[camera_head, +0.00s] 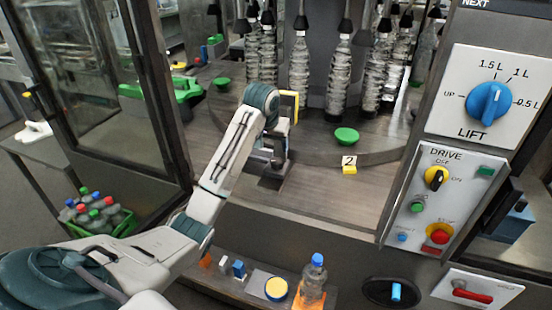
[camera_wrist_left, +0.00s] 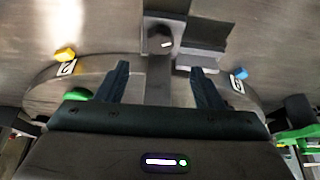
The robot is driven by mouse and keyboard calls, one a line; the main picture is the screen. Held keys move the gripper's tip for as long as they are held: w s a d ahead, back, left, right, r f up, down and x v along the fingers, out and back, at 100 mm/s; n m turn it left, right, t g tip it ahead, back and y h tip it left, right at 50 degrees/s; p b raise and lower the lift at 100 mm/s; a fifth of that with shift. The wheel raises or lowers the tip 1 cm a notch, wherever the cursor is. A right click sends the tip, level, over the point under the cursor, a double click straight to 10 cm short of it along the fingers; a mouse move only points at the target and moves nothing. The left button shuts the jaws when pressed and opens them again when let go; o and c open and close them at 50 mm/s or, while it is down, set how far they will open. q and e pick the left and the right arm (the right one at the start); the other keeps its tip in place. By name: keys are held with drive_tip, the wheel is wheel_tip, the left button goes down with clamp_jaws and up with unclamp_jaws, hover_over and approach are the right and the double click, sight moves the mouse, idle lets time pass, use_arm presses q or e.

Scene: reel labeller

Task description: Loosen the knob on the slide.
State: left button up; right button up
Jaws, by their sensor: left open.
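The knob (camera_wrist_left: 160,42) shows in the left wrist view as a small dark round piece with a white mark. It sits on a grey metal slide (camera_wrist_left: 158,82), beside grey bracket plates. My left gripper (camera_wrist_left: 162,80) is open, with its two dark fingers on either side of the slide's bar and the knob beyond the fingertips. Nothing is held between the fingers. In the head view the left gripper (camera_head: 268,158) is over the machine's deck, and the arm hides most of the slide and the knob. My right gripper is not in view.
Clear bottles (camera_head: 300,65) hang behind the gripper. A green disc (camera_head: 346,135) and a number 2 plate (camera_head: 348,161) are to its right. A control panel (camera_head: 440,200) stands at right, an open glass door (camera_head: 95,90) at left. A blue-capped bottle (camera_head: 313,278) stands on the lower shelf.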

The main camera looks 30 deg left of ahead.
sight(277, 161)
use_arm(q)
drive_tip(key=p+x, duration=0.3)
drive_tip(key=x, duration=0.5)
drive_tip(key=shift+f, duration=0.25)
drive_tip(key=shift+w+a+f, duration=0.1)
drive_tip(key=shift+w+f, duration=0.15)
drive_tip(key=shift+f, duration=0.25)
drive_tip(key=c, duration=1)
